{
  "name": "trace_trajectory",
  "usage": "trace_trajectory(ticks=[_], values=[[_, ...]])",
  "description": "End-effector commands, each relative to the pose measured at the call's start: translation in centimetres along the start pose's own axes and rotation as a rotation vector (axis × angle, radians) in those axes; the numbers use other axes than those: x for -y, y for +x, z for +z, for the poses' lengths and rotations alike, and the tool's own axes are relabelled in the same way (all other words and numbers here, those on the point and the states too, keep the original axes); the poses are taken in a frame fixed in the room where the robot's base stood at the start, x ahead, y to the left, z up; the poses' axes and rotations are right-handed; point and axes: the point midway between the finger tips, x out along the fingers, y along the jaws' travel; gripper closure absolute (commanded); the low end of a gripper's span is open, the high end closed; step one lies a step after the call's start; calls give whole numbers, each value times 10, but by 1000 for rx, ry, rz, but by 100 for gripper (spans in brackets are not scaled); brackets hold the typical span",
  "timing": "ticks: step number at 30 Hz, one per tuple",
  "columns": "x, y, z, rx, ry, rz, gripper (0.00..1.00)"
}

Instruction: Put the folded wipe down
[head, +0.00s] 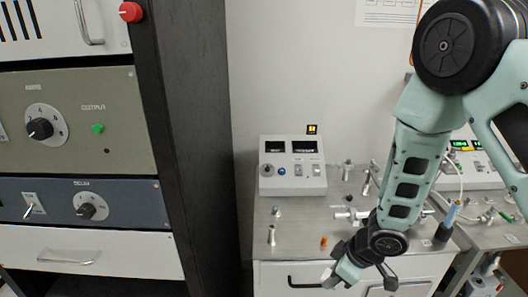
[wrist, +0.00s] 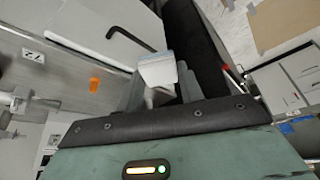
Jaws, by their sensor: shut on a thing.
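The folded wipe (wrist: 158,71) is a small pale, whitish piece, seen in the wrist view between the two fingers of my gripper (wrist: 160,92). My gripper is shut on it, and the fingers hide part of it. In the head view my gripper (head: 350,277) hangs low in front of the bench, by the front of the white drawer cabinet. A small pale patch at its left finger may be the wipe, but it is too small to tell.
The metal bench top (head: 300,219) holds a control box (head: 292,166), a small orange piece (head: 323,241), a small upright metal part (head: 271,235) and several vacuum fittings. The drawer cabinet (head: 270,275) is below. A dark rack (head: 195,150) stands at left.

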Motion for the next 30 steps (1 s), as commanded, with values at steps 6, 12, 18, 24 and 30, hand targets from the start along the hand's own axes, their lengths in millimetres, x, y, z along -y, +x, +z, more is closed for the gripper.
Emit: trace_trajectory(ticks=[6, 12, 18, 24, 30], values=[[-64, 14, 58, 0, 466, 194, 87], [-106, 6, 99, -1, 798, 331, 87], [-110, 11, 123, 6, 912, 367, 87], [-87, 35, 150, 6, 915, 369, 87], [-82, 40, 158, 2, 912, 376, 87]])
